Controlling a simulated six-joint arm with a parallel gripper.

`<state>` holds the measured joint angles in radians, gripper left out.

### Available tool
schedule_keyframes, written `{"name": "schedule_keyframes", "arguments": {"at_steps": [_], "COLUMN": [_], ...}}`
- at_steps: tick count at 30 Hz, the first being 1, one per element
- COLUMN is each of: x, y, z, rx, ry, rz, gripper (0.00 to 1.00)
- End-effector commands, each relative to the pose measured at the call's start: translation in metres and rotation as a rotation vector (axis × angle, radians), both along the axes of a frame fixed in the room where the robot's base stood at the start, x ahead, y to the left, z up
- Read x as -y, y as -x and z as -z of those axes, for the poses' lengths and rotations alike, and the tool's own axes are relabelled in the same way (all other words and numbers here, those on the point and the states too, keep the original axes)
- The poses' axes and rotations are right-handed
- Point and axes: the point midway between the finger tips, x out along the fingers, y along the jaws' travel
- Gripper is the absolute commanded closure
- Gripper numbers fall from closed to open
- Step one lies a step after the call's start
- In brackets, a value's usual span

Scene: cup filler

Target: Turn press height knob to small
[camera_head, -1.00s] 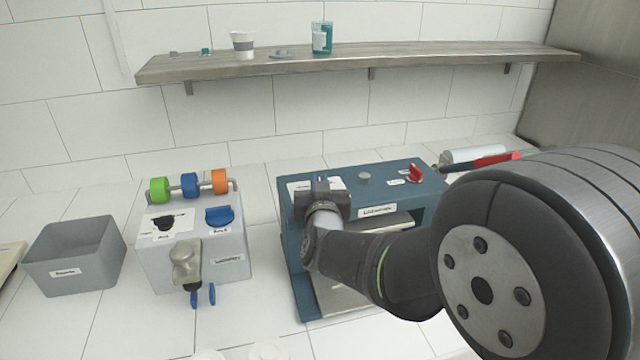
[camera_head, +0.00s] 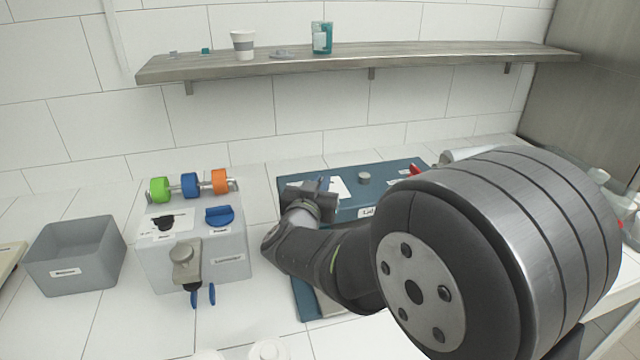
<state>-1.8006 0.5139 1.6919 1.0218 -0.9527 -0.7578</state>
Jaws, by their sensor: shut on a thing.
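A blue machine (camera_head: 386,174) stands right of centre on the tiled counter. A white label plate (camera_head: 337,187) lies on its top left part. My gripper (camera_head: 318,186) is down at this plate, and its body covers part of it. It is shut on what seems to be the press height knob. The knob itself is hidden by the gripper, so its pointing direction cannot be read. My arm reaches in from the right and covers much of the machine's front.
A grey round knob (camera_head: 364,178) and a partly hidden red knob (camera_head: 416,170) sit on the machine's top. Left of it stands a grey dispenser (camera_head: 222,262) with coloured rollers, then a grey bin (camera_head: 75,258). A shelf (camera_head: 440,53) runs above.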

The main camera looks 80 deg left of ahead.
Motion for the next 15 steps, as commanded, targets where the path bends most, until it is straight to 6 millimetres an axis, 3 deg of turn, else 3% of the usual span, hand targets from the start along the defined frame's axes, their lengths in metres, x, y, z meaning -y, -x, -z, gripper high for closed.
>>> {"name": "schedule_keyframes", "arguments": {"at_steps": [7, 8, 11, 15], "x": [-0.0004, -0.0004, -0.0004, -0.0003], "y": [0.0, 0.0, 0.0, -0.0001], "z": [-0.002, -0.002, -0.0017, -0.0012], "rx": [0.0, 0.0, 0.0, 0.001], "ry": [-0.004, -0.004, -0.004, -0.003], "rz": [0.0, 0.0, 0.0, 0.0], "gripper": [1.0, 0.87, 0.67, 0.67]}}
